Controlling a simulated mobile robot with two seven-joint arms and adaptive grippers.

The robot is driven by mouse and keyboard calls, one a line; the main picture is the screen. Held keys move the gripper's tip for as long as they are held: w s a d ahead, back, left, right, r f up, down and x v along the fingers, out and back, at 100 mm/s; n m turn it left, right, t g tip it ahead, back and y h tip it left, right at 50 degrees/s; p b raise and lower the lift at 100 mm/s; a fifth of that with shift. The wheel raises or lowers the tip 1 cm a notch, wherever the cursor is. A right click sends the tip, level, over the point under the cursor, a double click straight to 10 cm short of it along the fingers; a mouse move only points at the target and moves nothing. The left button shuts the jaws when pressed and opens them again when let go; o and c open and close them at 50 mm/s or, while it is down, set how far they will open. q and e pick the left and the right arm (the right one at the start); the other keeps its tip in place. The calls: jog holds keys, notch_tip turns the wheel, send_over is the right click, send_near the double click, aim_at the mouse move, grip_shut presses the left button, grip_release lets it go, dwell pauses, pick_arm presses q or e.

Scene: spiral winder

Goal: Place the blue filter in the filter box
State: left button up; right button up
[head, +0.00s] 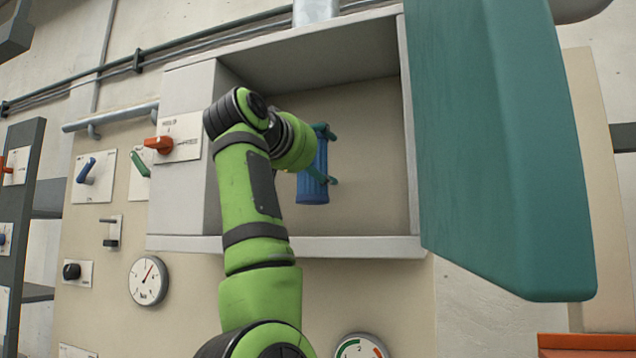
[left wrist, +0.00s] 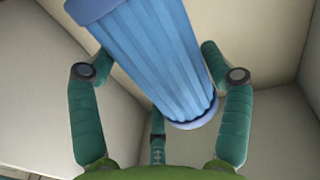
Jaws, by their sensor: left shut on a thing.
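The blue filter (head: 313,180) is a ribbed cylinder inside the open filter box (head: 290,245), in front of its back wall. In the head view it stands nearly upright. My left gripper (head: 328,158) reaches into the box from the left and is shut on the filter. In the left wrist view the filter (left wrist: 160,55) lies between the green fingers of the gripper (left wrist: 160,75). The arm hides part of the filter in the head view. I cannot tell whether the filter touches the back wall or floor of the box. My right gripper is not in view.
The box's teal door (head: 500,150) stands open on the right. An orange switch (head: 158,144) sits on the panel left of the box. A horizontal rail (head: 110,118), levers and a gauge (head: 148,280) are farther left. The box has free room right of the filter.

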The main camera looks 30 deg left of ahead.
aim_at(312, 183)
pick_arm(q)
notch_tip(312, 183, down, 3)
jog(key=shift+d+f+b, duration=0.1)
jog(key=shift+b, duration=0.35)
jog(key=shift+w+f, duration=0.1)
jog(key=shift+f, duration=0.3)
jog(key=shift+r, duration=0.1)
jog(key=shift+s, duration=0.2)
jog(key=shift+f+b, duration=0.6)
jog(key=shift+f, duration=0.05)
jog(key=o, duration=1.2)
jog(key=shift+r, duration=0.1)
